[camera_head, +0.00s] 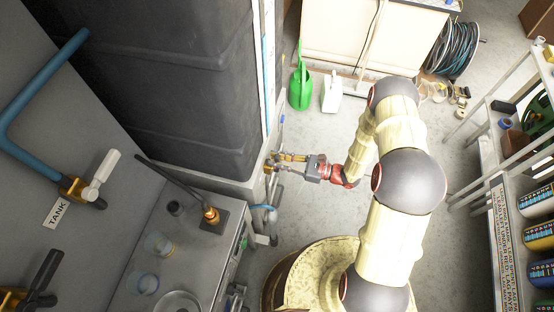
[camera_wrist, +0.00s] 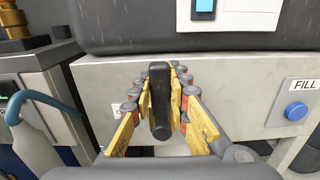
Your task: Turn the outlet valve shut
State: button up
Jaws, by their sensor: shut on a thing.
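My gripper (camera_head: 291,160) reaches the low front of the big dark tank (camera_head: 170,75) from the right in the head view. In the wrist view my gripper (camera_wrist: 161,82) has its yellow-padded fingers on both sides of a black lever handle (camera_wrist: 159,100), which appears to be the outlet valve's. The fingers are shut on it. The handle points toward the wrist camera, in front of the pale plinth (camera_wrist: 95,85) under the tank. Brass (camera_head: 269,168) shows beside the fingertips in the head view. The valve body behind the handle is hidden in the wrist view.
A blue button (camera_wrist: 296,111) under a FILL label sits right of my gripper. A blue hose (camera_wrist: 42,98) hangs at left. A valve labelled TANK (camera_head: 72,188) is on the left panel. A green watering can (camera_head: 300,88) stands on the floor. Shelves (camera_head: 500,150) stand right.

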grip_shut()
